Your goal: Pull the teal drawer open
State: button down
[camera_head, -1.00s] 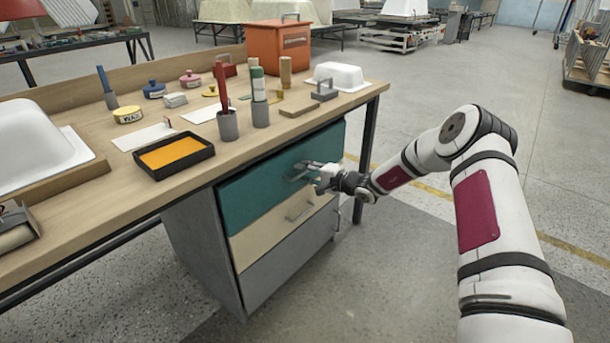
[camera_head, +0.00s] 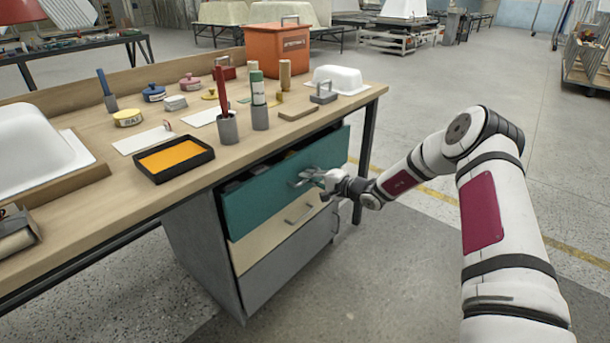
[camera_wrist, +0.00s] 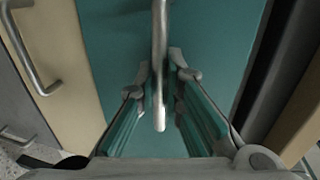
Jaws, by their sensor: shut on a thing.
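The teal drawer (camera_head: 270,195) is the top drawer of a grey cabinet under the workbench. It stands partly open, with a dark gap showing above its front edge. Its metal bar handle (camera_head: 303,178) is on the front face. My gripper (camera_head: 318,178) is at the handle and shut on it. In the wrist view the handle (camera_wrist: 160,60) runs between the two fingers of my gripper (camera_wrist: 162,95), with the teal drawer front (camera_wrist: 215,45) behind. The inside of the drawer is mostly hidden.
Below are a cream drawer (camera_head: 275,236) with its own handle and a grey drawer (camera_head: 290,262). The workbench top (camera_head: 95,195) holds a black tray with orange content (camera_head: 173,158), cups, jars and an orange box (camera_head: 279,46).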

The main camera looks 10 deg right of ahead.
jog(key=f+p+v, duration=0.2)
jog(key=v, duration=1.1)
jog(key=s+f+p+v, duration=0.1)
jog(key=f+p+v, duration=0.1)
jog(key=v, duration=1.2)
jog(key=shift+d+f, duration=0.3)
jog(key=shift+f, duration=0.55)
jog(key=c, duration=1.7)
grip_release()
jog(key=v, duration=1.2)
